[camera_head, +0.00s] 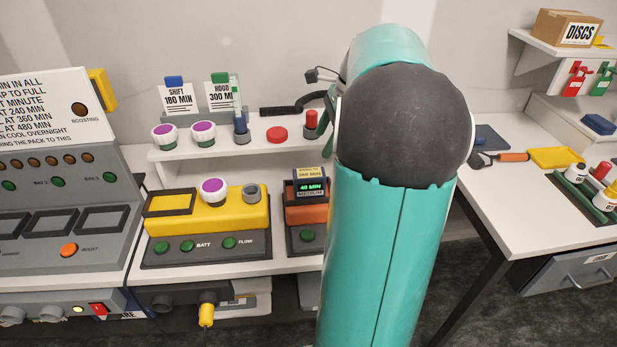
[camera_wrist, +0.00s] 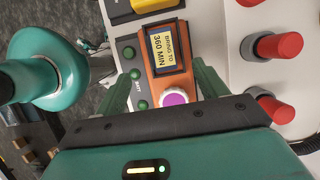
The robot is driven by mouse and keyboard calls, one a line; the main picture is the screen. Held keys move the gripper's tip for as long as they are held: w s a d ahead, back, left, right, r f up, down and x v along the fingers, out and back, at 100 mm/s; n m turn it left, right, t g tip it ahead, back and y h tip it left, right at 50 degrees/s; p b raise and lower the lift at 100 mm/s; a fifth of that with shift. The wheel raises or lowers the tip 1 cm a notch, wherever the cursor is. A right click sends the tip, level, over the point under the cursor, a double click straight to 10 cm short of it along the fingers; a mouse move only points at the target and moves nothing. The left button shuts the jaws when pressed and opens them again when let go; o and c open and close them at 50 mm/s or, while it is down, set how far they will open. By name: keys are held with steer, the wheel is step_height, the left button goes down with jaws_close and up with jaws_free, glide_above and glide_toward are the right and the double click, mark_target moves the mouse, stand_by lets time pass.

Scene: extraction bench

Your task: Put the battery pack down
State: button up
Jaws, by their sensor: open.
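No part in view can be surely named as the battery pack. My gripper (camera_wrist: 163,90) is open in the wrist view, its two green fingers spread. An orange unit (camera_wrist: 150,85) labelled "BRING TO 360 MIN" shows between and beyond the fingers, with a purple-topped white knob near its lower end. I cannot tell whether the fingers touch it. The arm hides most of my gripper there.
A yellow unit (camera_head: 226,217) stands left of the orange one. A grey charging station (camera_head: 60,200) with dark bays is at far left. A shelf (camera_head: 240,148) behind holds cards, purple-topped knobs and red pegs. A right-hand table (camera_head: 510,205) holds trays and bottles.

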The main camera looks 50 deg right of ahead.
mark_target(310, 173)
steer(key=x, duration=0.8)
steer(key=shift+d+f, duration=0.1)
steer(key=shift+f, duration=0.1)
steer(key=x, duration=0.5)
steer(key=shift+d+f, duration=0.1)
steer(key=shift+f, duration=0.25)
steer(key=shift+c, duration=0.2)
steer(key=shift+r, duration=0.1)
jaws_close()
